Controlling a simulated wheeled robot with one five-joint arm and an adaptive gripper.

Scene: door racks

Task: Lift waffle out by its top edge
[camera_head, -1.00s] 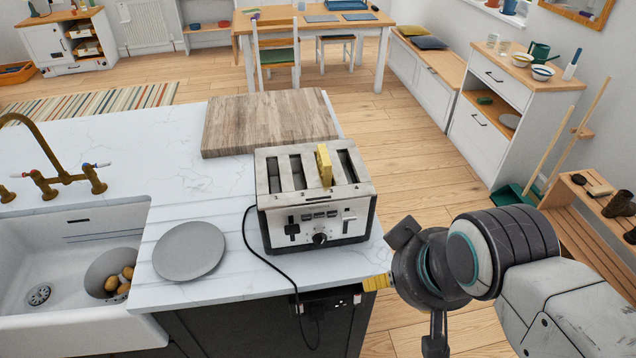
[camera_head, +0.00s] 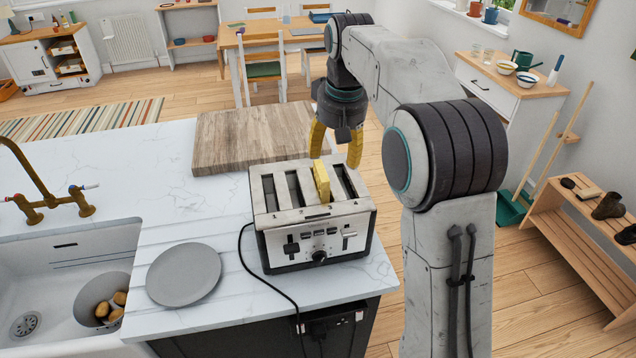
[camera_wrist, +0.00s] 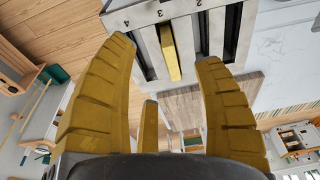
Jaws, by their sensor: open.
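The yellow waffle (camera_head: 321,182) stands upright in a slot of the silver toaster (camera_head: 290,222), its top edge sticking up above the slot. My gripper (camera_head: 336,160) is open and empty, pointing down above and just behind the toaster in the head view. Its yellow fingers are spread, with the waffle between and below them. In the wrist view my gripper (camera_wrist: 165,75) shows its fingers apart on either side of the waffle's line, not touching it.
A wooden board (camera_head: 240,140) lies behind the toaster on the white counter (camera_head: 150,160). A grey plate (camera_head: 183,273) lies to the left of the toaster. A black cord (camera_head: 248,262) runs between them. The sink (camera_head: 60,290) is at the left, holding a bowl.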

